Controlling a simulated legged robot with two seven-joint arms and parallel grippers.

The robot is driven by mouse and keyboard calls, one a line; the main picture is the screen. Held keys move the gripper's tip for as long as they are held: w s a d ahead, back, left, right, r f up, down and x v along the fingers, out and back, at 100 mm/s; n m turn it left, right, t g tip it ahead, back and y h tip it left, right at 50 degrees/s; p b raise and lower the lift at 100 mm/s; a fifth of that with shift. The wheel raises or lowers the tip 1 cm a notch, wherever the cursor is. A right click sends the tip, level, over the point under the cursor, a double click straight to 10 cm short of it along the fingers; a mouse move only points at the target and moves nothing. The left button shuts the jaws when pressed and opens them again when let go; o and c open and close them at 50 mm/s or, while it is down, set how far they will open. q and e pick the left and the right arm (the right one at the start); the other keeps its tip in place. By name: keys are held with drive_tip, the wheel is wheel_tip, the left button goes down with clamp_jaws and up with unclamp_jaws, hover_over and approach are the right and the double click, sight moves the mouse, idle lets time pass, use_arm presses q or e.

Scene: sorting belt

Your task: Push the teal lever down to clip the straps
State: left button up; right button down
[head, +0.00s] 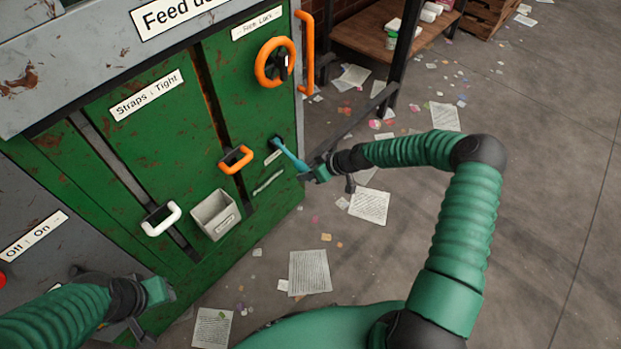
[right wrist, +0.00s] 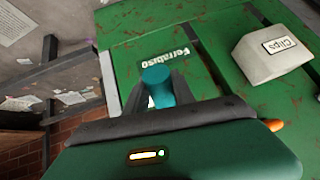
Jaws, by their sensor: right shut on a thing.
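The teal lever (head: 289,153) sticks out from the right part of the green machine front (head: 140,130), its free end toward my right gripper. My right gripper (head: 308,173) is shut on the lever's outer end. In the right wrist view the teal end (right wrist: 162,85) sits between the two dark fingers, with the green panel behind it. The straps and clips themselves cannot be made out. My left gripper (head: 158,291) is low at the left, in front of the machine, apart from the lever; its fingers are unclear.
An orange handle (head: 236,160), a white handle (head: 161,219) and a grey bin (head: 214,213) stick out left of the lever. An orange wheel (head: 275,63) is above it. A wooden shelf (head: 362,32) stands behind. Papers litter the otherwise open floor at right.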

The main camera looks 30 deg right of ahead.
use_arm(q)
drive_tip(key=shift+s+b+x, duration=0.25)
drive_tip(key=shift+b+x, duration=0.4)
drive_tip(key=shift+x, duration=0.35)
use_arm(e)
drive_tip(key=shift+w+f+t, duration=0.15)
drive_tip(key=shift+f+t, duration=0.25)
drive_tip(key=shift+f, duration=0.3)
use_arm(q)
drive_tip(key=shift+f, duration=0.1)
use_arm(e)
drive_tip(key=c, duration=1.4)
unclamp_jaws()
drive_tip(key=shift+c, duration=0.2)
drive_tip(key=o, duration=0.4)
drive_tip(key=shift+w+f, duration=0.1)
use_arm(q)
drive_tip(key=shift+w+d, duration=0.1)
drive_tip(key=shift+w, duration=0.05)
use_arm(e)
drive_tip(key=shift+y, duration=0.3)
